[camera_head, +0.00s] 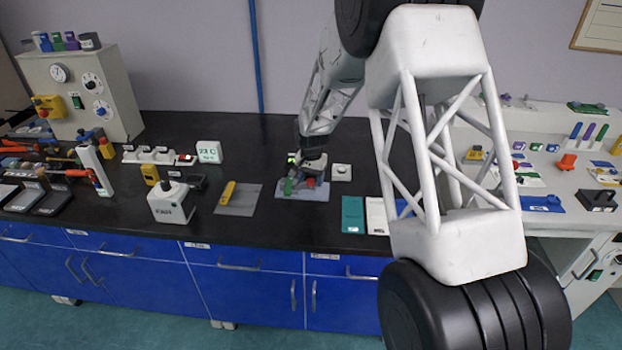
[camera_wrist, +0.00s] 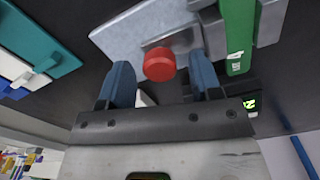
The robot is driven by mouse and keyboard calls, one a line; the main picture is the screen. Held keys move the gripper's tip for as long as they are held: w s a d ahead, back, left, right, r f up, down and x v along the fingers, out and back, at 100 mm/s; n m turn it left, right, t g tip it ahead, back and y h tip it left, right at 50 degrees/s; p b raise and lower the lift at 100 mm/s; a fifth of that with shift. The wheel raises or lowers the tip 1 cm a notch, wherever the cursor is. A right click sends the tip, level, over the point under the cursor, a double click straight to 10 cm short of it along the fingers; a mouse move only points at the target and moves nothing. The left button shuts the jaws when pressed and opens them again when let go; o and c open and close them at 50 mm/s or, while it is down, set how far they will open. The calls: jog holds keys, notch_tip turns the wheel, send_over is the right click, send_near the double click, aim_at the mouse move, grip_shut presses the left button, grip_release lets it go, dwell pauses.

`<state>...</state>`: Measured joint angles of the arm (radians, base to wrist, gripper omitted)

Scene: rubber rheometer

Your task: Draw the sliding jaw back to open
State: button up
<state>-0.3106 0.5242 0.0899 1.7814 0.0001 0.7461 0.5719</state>
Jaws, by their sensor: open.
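A small fixture on a light grey plate (camera_head: 290,195) sits on the black bench; the plate also shows in the wrist view (camera_wrist: 130,38). A red round knob (camera_wrist: 160,65) stands on a grey block there; the knob shows in the head view (camera_head: 310,182) too. A green upright piece (camera_wrist: 238,35) stands beside it, also in the head view (camera_head: 288,186). I cannot tell for sure which part is the sliding jaw. My gripper (camera_wrist: 160,78) is open, its two blue fingers on either side of the knob in the picture, with visible gaps. Contact cannot be seen.
A grey mat with a yellow tool (camera_head: 228,193) and a white device (camera_head: 172,203) stand left of the fixture. A small white box (camera_head: 341,172) is close on its right. Teal and white pads (camera_head: 353,215) lie further right. My arm hides part of the bench.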

grip_shut()
jog(key=shift+d, duration=1.6)
grip_release()
jog(key=shift+r, duration=0.15)
notch_tip(320, 180, up, 8)
jog(key=shift+f, duration=0.2)
